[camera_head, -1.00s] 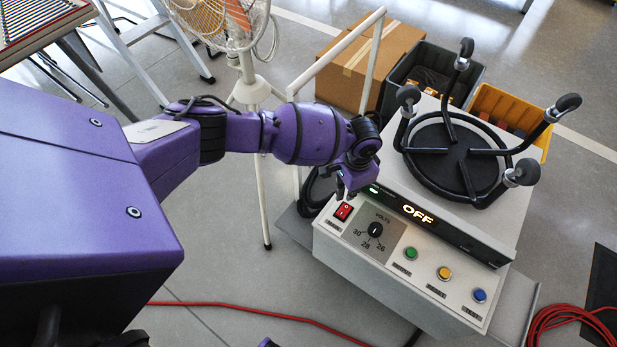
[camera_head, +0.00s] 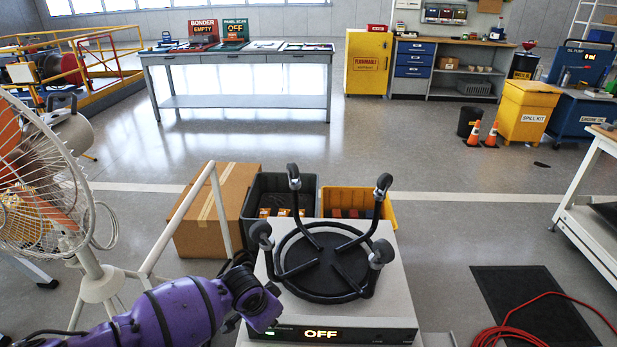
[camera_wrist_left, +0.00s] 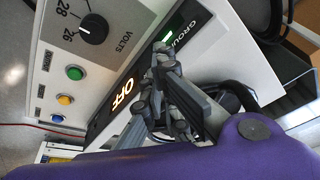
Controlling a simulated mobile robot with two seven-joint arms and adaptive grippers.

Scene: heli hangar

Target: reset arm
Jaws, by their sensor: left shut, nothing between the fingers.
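My left gripper (camera_wrist_left: 162,62) is shut and empty in the left wrist view, over the front of a white ground power unit. In the head view my purple left arm comes in from the lower left, and the gripper (camera_head: 264,316) is at the unit's front left corner, its fingertips hard to make out. The power unit (camera_head: 385,292) has a lit OFF display (camera_head: 321,334). In the left wrist view the display (camera_wrist_left: 128,92), the volts dial (camera_wrist_left: 93,29), a green button (camera_wrist_left: 75,73) and a yellow button (camera_wrist_left: 66,99) show. My right gripper is not in view.
A cardboard box (camera_head: 225,235), a dark bin (camera_head: 250,205) and a yellow bin (camera_head: 392,212) stand behind. A white fan (camera_head: 100,285) and a white frame are at left. Red cable (camera_head: 515,330) lies at right.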

